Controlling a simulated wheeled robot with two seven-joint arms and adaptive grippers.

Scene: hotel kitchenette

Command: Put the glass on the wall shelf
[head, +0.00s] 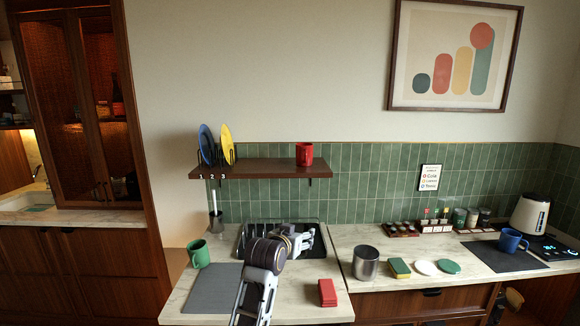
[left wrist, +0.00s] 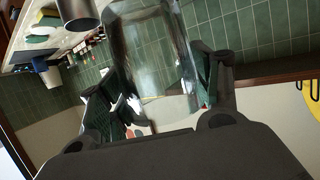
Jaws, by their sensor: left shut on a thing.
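A clear glass (left wrist: 150,45) stands between the fingers of my left gripper (left wrist: 160,105) in the left wrist view, and the gripper is shut on it. In the head view my left gripper (head: 304,240) is in front of the green tiles and over the dark sink area, below the shelf; I cannot make out the glass clearly there. The dark wooden wall shelf (head: 268,170) is on the tiled wall; its edge also shows in the left wrist view (left wrist: 270,72). My right gripper is not in view.
On the shelf, a rack holds a blue plate (head: 206,143) and a yellow plate (head: 227,145) at left; a red mug (head: 304,154) stands at right. Between them the shelf is clear. A green mug (head: 198,253), metal pot (head: 366,263) and red block (head: 327,292) are on the counter.

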